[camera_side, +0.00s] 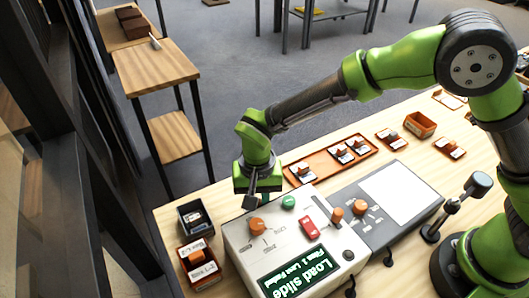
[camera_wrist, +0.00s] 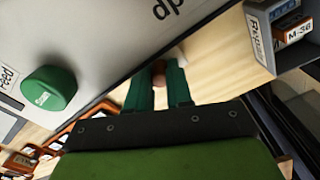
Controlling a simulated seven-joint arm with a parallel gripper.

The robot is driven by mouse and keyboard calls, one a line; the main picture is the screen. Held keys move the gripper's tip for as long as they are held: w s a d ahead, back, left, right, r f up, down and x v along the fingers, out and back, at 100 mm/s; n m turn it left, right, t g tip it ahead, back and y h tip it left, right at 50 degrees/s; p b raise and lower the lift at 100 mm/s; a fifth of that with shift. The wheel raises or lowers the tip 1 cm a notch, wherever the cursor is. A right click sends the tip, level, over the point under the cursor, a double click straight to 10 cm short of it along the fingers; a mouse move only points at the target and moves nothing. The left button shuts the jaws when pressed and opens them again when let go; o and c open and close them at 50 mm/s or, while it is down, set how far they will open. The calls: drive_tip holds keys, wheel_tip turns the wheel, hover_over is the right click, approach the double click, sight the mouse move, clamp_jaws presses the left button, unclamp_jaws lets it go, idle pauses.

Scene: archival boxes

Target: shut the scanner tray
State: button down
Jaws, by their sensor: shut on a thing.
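The scanner (camera_side: 238,246) is a pale grey box with a lit screen (camera_side: 299,277) reading "Load slide". A green button (camera_side: 288,202) sits on its top; it also shows in the wrist view (camera_wrist: 46,88), beside the word "Feed". My gripper (camera_side: 250,200) is low at the scanner's far left corner. In the wrist view my gripper (camera_wrist: 159,88) has its two green fingers shut on a small orange-brown knob (camera_wrist: 158,72) just off the scanner's edge. The knob is hidden in the side view. The tray itself is not clearly visible, so I cannot tell how far out it is.
A dark bin (camera_side: 195,217) and an orange box (camera_side: 199,265) stand left of the scanner. An orange tray of slides (camera_side: 318,172) lies behind it. A grey unit with a white panel (camera_side: 399,194) adjoins on the right. A lamp-like device (camera_side: 478,185) stands farther right.

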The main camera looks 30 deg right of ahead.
drive_tip(key=c, duration=1.3)
unclamp_jaws()
drive_tip(key=shift+s, duration=0.3)
drive_tip(key=shift+r, duration=0.1)
wheel_tip(320, 180, up, 17)
drive_tip(key=shift+w+a+f, duration=0.1)
drive_tip(key=s+d+r+t, duration=0.1)
drive_tip(key=s+d, duration=0.3)
drive_tip(key=d, duration=0.4)
drive_tip(key=s+d+r+n+t+y, duration=0.1)
drive_tip(key=s+d+t, duration=0.3)
drive_tip(key=d, duration=0.5)
drive_tip(key=s+d+r+t+y, duration=0.1)
drive_tip(key=s+d+r+t, duration=0.1)
drive_tip(key=s+d, duration=0.3)
drive_tip(key=shift+d+r, duration=0.4)
drive_tip(key=shift+d, duration=0.45)
drive_tip(key=shift+d+r, duration=0.35)
drive_tip(key=shift+d, duration=0.5)
